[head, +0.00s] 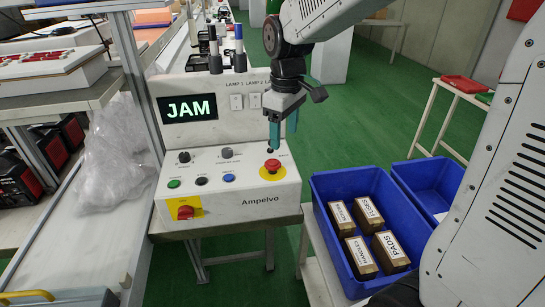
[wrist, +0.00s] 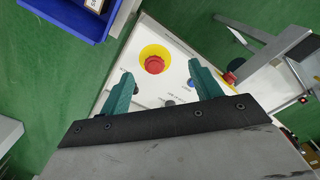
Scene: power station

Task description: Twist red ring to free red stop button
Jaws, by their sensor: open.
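The red stop button (head: 272,165) sits on a yellow disc (head: 272,174) at the right of the white Ampelvo control panel (head: 230,195). In the wrist view the red button (wrist: 155,65) shows inside its yellow disc (wrist: 147,52). Its red ring cannot be told clearly apart from the button cap. My gripper (head: 283,141) points down above and close to the button, with teal fingers apart and nothing between them. In the wrist view the fingertips of my gripper (wrist: 160,68) lie on either side of the button; contact cannot be seen.
A red knob on a yellow plate (head: 186,212) is at the panel's front left. A display (head: 188,108) reads JAM. Black, green and blue buttons are left of the stop button. A blue crate (head: 335,240) with labelled boxes stands to the right, and a plastic bag (head: 110,160) lies left.

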